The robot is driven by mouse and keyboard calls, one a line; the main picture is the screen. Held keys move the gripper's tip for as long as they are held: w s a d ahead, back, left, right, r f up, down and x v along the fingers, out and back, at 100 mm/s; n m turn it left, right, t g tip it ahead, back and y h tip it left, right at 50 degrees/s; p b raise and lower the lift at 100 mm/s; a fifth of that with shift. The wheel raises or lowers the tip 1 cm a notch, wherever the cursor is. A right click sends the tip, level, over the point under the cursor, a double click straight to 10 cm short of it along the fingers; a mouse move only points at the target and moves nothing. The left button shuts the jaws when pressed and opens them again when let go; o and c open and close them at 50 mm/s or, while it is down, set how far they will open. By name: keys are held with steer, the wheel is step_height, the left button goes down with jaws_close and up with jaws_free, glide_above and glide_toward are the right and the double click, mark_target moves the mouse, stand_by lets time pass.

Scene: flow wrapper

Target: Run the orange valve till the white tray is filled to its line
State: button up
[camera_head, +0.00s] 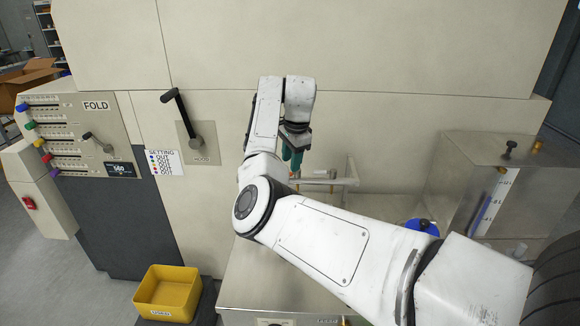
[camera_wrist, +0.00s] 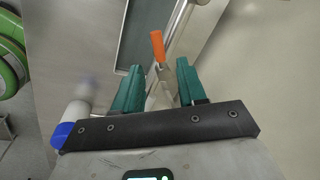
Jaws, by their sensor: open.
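My gripper (camera_head: 292,156) hangs with its teal fingers pointing down in front of the cream machine wall in the head view. In the wrist view my gripper (camera_wrist: 158,80) is open, one teal finger on each side. An orange valve handle (camera_wrist: 157,47) on a pale metal stem shows between the fingers and beyond their tips; I see no contact, and its depth is unclear. In the head view the place below the gripper is partly hidden by my arm. I cannot pick out the white tray or its fill line for certain in either view.
A metal tank (camera_head: 455,185) with a blue-striped gauge stands at right. A FOLD panel (camera_head: 75,135) with coloured levers and a black-handled lever (camera_head: 186,115) are at left. A yellow bin (camera_head: 168,292) sits low left. A green ring-shaped thing (camera_wrist: 12,60) is left in the wrist view.

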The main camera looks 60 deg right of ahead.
mark_target(290, 174)
steer(key=shift+w+d+f, duration=0.1)
steer(key=shift+w+f, duration=0.1)
steer(key=shift+f, duration=0.8)
steer(key=shift+w+d+f, duration=0.1)
steer(key=shift+w+f, duration=0.05)
steer(key=shift+f, duration=0.85)
jaws_close()
